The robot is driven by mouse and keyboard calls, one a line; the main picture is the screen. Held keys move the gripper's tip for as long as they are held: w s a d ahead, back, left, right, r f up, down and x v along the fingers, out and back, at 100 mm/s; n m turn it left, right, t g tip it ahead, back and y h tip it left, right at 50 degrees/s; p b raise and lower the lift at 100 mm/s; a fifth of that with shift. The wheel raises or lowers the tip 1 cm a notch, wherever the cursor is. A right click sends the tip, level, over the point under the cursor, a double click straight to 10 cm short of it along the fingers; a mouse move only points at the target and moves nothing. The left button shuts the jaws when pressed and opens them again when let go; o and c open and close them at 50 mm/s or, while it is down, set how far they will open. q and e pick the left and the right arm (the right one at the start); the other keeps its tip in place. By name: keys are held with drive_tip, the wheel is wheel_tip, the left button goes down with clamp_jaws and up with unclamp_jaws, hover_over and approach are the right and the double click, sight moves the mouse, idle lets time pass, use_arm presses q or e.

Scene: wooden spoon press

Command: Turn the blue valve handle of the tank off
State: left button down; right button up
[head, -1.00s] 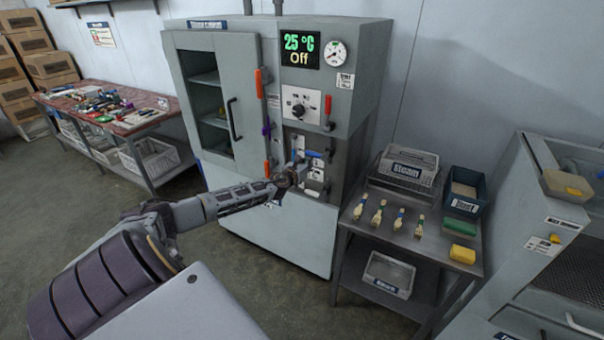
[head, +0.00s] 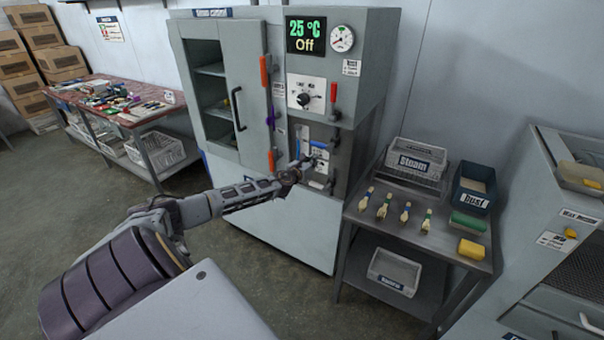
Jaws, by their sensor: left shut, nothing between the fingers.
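The tank is a tall grey cabinet (head: 264,213) with a display reading 25 °C and Off. In its recess, low on the right part of the front, a short blue lever (head: 318,144) lies about level beside a white label. A narrow upright blue piece (head: 298,148) shows just left of it; I cannot tell which of the two is the valve handle. My left gripper (head: 306,161) is shut and empty at the recess, just below the blue parts. Whether it touches them is too small to tell. My right gripper is out of view.
A red lever (head: 333,93) and a black knob (head: 304,99) sit above the recess. The cabinet door's orange and purple handles are close on the left. A metal table (head: 395,225) with brushes, baskets and sponges stands at right. Open floor lies at left.

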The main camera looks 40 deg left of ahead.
use_arm(q)
drive_tip(key=v, duration=0.9)
drive_tip(key=shift+s+r, duration=0.15)
drive_tip(key=shift+s, duration=0.05)
idle(0.9)
drive_tip(key=shift+s+d, duration=0.1)
idle(0.5)
idle(0.3)
